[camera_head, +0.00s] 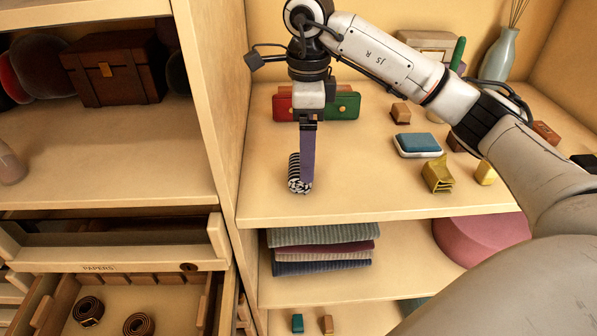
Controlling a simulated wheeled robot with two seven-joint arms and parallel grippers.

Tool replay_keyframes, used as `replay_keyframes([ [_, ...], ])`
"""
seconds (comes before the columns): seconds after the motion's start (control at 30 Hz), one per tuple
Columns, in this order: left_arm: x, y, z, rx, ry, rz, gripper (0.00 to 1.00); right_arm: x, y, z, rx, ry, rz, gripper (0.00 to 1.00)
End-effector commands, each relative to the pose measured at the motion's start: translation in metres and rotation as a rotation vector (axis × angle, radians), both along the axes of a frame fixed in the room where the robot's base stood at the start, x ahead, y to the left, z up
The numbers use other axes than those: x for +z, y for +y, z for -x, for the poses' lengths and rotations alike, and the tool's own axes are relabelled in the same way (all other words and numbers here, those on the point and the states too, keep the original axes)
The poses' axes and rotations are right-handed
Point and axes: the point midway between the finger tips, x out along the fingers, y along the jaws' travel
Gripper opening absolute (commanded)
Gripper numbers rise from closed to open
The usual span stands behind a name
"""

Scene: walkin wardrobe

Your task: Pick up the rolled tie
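The rolled tie (294,172), striped black and white, sits on the wooden shelf near its front left. My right gripper (307,188), on the arm coming in from the right, points down at the tie. A long purple-grey finger covers the tie's right part. I see only this one finger clearly, so I cannot tell whether the gripper is open or shut on the tie. My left gripper is not in view.
On the same shelf are a red and green box (342,106), a blue-topped dish (418,143), a yellow object (438,174) and several small blocks. An upright divider (213,110) stands left of the tie. Below are folded clothes (320,248) and an open drawer with two brown rolls (88,311).

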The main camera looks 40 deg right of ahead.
Motion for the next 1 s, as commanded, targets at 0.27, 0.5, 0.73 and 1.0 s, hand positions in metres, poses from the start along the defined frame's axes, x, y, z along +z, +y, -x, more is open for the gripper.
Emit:
replay_keyframes([
  [0.27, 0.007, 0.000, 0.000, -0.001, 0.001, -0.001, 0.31, -0.036, 0.006, -0.002, 0.002, 0.003, -0.002, 0.84],
  [0.5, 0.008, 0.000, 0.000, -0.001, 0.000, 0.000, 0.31, -0.052, 0.005, -0.002, 0.002, -0.001, -0.002, 0.84],
  [0.73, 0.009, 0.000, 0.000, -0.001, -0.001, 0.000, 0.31, -0.052, 0.005, -0.002, 0.002, -0.001, -0.002, 0.73],
  [1.0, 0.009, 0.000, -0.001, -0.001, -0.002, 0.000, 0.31, -0.052, 0.005, -0.002, 0.001, -0.001, -0.002, 0.40],
])
